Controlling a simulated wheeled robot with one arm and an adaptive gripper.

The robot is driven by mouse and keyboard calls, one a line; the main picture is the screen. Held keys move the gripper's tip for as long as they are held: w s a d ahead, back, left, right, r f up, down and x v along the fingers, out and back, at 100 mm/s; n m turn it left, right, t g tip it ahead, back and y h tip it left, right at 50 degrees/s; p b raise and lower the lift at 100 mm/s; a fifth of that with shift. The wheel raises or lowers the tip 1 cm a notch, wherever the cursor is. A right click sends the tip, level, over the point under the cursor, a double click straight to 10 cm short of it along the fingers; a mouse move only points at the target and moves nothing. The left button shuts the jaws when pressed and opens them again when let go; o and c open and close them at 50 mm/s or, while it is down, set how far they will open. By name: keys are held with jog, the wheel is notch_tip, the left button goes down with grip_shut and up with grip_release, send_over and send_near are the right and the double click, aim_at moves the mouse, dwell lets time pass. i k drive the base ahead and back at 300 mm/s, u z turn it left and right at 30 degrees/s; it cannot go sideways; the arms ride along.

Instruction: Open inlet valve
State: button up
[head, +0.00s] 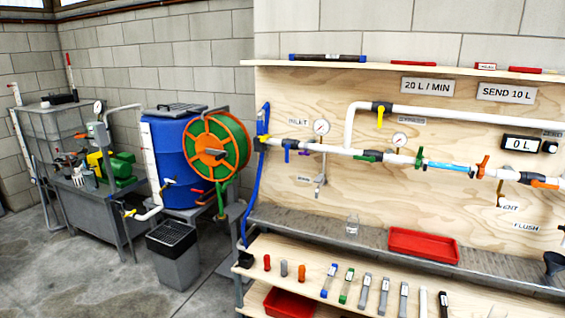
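The sign that seems to read INLET (298,122) is on the plywood panel, above the left end of the white pipe (340,150). At the pipe's far left end, a yellow fitting (262,140) meets a blue hose (264,118). My gripper is not in view.
A grey ledge (330,232) with a red tray (424,243) runs below the panel. A lower shelf (300,255) holds several tools. A hose reel (213,150), blue barrel (172,150) and grey bin (174,262) stand left. The concrete floor (60,290) is clear at front left.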

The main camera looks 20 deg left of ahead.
aim_at(287, 147)
jog(key=u, duration=0.6)
jog(key=i, duration=0.55)
jog(key=u, duration=0.65)
jog(key=i, duration=1.35)
jog(key=z, duration=0.3)
jog(key=k, duration=0.5)
jog(key=z, duration=0.6)
jog(key=i, duration=0.85)
jog(key=u, duration=2.55)
